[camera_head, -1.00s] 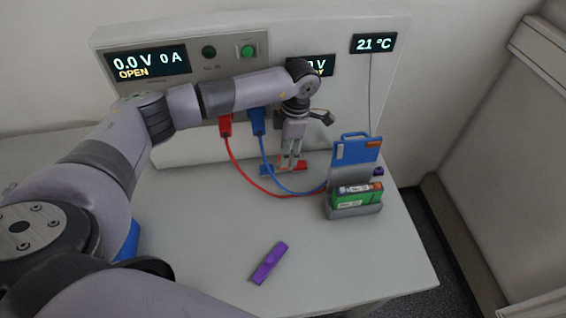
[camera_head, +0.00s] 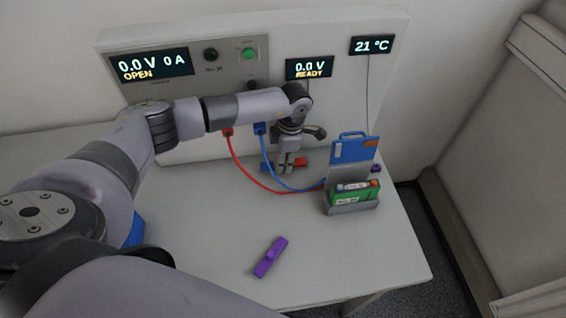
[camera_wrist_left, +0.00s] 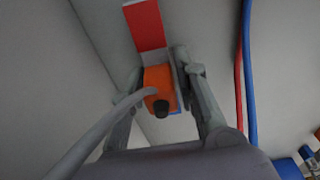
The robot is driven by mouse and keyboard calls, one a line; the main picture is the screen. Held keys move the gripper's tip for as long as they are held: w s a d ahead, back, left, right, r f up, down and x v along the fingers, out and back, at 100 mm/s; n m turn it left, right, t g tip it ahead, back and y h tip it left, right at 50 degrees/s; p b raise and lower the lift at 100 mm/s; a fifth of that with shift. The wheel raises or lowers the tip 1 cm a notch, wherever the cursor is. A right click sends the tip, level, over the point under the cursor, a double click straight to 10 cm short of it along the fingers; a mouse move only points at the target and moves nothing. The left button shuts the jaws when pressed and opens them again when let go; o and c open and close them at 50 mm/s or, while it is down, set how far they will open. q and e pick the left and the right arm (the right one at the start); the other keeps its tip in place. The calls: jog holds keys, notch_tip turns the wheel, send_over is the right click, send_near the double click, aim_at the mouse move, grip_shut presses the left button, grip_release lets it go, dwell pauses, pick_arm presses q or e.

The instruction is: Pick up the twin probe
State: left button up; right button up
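An orange block with a dark round knob (camera_wrist_left: 158,95), which I take to be the twin probe, lies between the fingers of my left gripper (camera_wrist_left: 160,80) in the left wrist view. A red flat part (camera_wrist_left: 145,24) lies beyond it, and a little blue shows beside it. The fingers look open around the block; contact is not clear. My right gripper is not in view.
Red (camera_head: 240,172) and blue (camera_head: 268,172) cables run from the panel toward a grey holder (camera_head: 352,208) with a green pack and blue plate. A purple piece (camera_head: 271,257) lies on clear table in front. The displays read "OPEN" and "READY".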

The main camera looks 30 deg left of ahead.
pick_arm(q)
grip_shut()
dwell(0.4)
jog(key=shift+d+r+b, duration=0.1)
jog(key=shift+r+b, duration=0.15)
jog(key=shift+b, duration=0.35)
notch_tip(320, 180, up, 6)
jog(key=b, duration=0.3)
jog(key=s+d+b, duration=0.5)
jog(key=s+d, duration=0.7)
jog(key=s, duration=0.4)
jog(key=shift+r+b, duration=0.3)
jog(key=shift+b, duration=0.05)
